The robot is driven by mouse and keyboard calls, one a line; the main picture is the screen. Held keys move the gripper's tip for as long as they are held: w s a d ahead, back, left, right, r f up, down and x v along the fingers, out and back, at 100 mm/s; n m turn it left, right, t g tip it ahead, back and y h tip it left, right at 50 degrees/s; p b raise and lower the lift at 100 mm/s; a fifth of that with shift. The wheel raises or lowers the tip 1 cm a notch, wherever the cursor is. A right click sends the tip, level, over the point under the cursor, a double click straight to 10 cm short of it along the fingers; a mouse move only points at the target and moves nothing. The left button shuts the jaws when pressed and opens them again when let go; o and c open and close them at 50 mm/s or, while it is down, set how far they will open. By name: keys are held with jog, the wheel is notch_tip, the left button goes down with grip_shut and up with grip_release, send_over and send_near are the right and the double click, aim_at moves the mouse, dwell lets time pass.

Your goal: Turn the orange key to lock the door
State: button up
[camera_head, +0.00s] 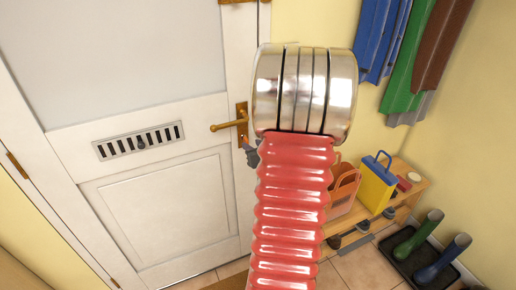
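The white door (165,115) fills the left side of the head view and looks closed. Its brass lever handle (229,124) sits on a narrow brass plate (241,108) at the door's right edge. A dark grey part that looks like the tip of my gripper (251,154) shows just below the handle, left of my red ribbed arm. My arm hides the rest of the gripper, so I cannot see its fingers clearly. I cannot make out the orange key; the area below the handle is small and partly covered.
Right of the door, a low wooden bench (409,191) holds a yellow bag with a blue handle (376,186) and a pinkish bag (342,195). Boots (427,228) stand on a dark tray (398,253) on the tiled floor. Coats (408,70) hang at upper right.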

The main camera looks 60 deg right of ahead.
aim_at(248, 142)
jog(key=shift+x, duration=2.9)
jog(key=shift+c, duration=0.5)
grip_shut()
